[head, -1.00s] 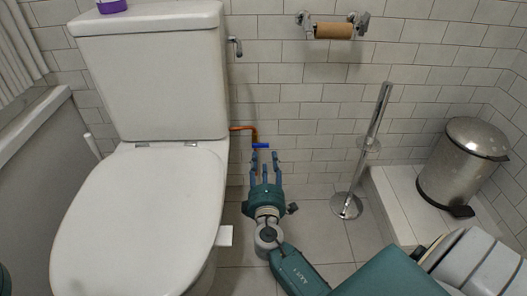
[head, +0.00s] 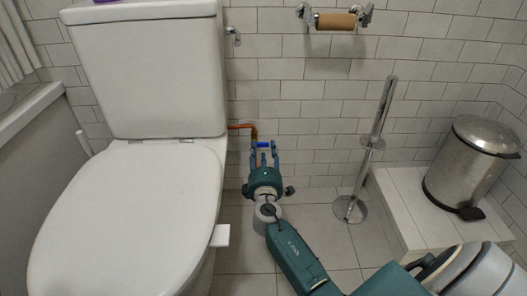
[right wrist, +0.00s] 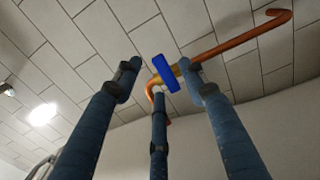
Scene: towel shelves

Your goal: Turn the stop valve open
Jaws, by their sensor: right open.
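The stop valve has a blue handle (head: 264,144) and sits on a copper pipe (head: 241,127) low on the tiled wall, right of the toilet tank. In the right wrist view the blue handle (right wrist: 166,73) appears as a tilted bar on the copper pipe (right wrist: 235,45). My right gripper (head: 264,160) is open just below the handle, its fingers pointing toward it. In the right wrist view its fingers (right wrist: 160,85) spread to both sides of the handle, with one below. I cannot tell whether any finger touches it. My left gripper is not in view.
The toilet (head: 130,215) stands close on the left of my right gripper. A chrome brush stand (head: 380,120) stands to the right on the floor. A steel bin (head: 470,165) sits on a tiled step (head: 415,215). A paper roll holder (head: 335,20) is on the wall above.

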